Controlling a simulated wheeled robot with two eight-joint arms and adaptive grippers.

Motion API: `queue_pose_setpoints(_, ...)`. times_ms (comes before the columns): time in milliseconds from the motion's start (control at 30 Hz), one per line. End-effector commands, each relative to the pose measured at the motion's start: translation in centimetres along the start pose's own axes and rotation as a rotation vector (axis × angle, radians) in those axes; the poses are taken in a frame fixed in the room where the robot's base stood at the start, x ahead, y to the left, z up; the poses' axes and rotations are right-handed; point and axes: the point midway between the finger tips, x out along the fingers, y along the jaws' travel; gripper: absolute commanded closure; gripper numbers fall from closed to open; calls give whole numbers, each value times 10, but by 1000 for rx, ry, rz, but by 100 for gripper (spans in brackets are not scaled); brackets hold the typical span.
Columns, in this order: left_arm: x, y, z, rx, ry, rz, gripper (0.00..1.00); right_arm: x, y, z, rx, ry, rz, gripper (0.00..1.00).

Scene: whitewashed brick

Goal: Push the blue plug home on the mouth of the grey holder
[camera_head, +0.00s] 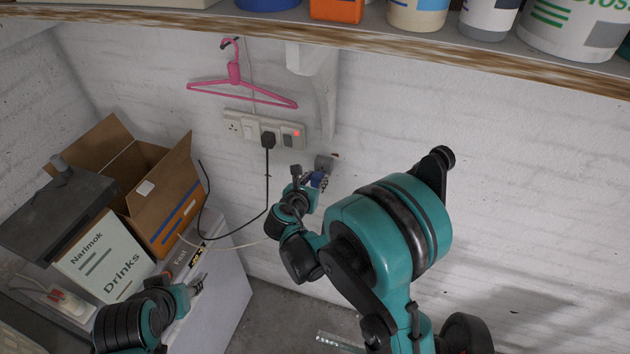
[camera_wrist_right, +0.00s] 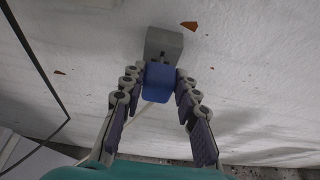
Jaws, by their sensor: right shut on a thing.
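The grey holder (camera_head: 325,161) is a small block on the white wall below the socket strip. In the right wrist view the holder (camera_wrist_right: 164,43) is at the top centre. The blue plug (camera_wrist_right: 158,83) is directly in front of the holder's near face and overlaps its lower edge; I cannot tell how deep it sits. My right gripper (camera_wrist_right: 158,76) is shut on the blue plug, one finger on each side. In the head view the plug (camera_head: 318,178) is partly hidden by the fingers. My left gripper (camera_head: 197,284) is at lower left, away from the plug; its opening is unclear.
A socket strip (camera_head: 264,130) with a black plug and hanging cable is above left of the holder. A pink hanger (camera_head: 240,88) hangs above it. A shelf (camera_head: 400,47) with tubs crosses the top. An open cardboard box (camera_head: 165,195) stands left. The wall to the right is clear.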

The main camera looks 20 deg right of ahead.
Motion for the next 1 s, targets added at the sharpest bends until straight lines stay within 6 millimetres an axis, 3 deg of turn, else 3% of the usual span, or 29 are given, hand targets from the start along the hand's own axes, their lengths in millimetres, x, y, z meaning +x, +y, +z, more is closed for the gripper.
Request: queue_pose_setpoints(1000,4,0,3,0,0,0,60,24,0,10,0,0,0,99)
